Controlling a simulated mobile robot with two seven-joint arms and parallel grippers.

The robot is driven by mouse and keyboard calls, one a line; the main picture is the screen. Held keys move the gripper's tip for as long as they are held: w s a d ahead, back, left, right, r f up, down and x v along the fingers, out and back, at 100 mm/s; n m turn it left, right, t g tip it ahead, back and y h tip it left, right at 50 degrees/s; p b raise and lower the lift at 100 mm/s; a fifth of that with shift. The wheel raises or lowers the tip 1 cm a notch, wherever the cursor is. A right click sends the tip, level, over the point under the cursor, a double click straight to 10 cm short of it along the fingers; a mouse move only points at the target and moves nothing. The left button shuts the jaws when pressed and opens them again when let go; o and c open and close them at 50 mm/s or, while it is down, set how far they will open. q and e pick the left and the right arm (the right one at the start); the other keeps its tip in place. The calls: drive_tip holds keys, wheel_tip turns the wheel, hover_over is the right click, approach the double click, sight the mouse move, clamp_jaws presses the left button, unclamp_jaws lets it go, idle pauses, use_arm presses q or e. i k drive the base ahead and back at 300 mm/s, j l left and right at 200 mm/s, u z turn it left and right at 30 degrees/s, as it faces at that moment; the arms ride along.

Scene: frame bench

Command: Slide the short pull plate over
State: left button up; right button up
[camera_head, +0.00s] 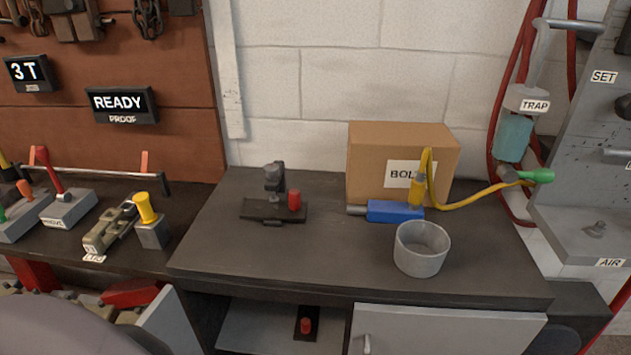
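A dark flat plate (260,211) with an upright red knob (294,199) and a small grey-black clamp-like fixture (274,180) sits on the dark bench top, left of the cardboard box. A second small dark plate (304,334) with a red knob (305,324) is on the shelf under the bench, partly cut off by the lower edge. I cannot tell which of these is the short pull plate; no label on either is readable. Neither of my grippers shows in the head view.
A cardboard box (368,150), a blue block tool (393,211) with a yellow hose (465,205) and a grey cup (421,262) stand on the right half of the bench (300,270). Levers and a yellow-knobbed block (150,236) fill the left bench. The front-left bench top is clear.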

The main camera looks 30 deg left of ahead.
sight(293, 209)
drive_tip(key=u, duration=1.2)
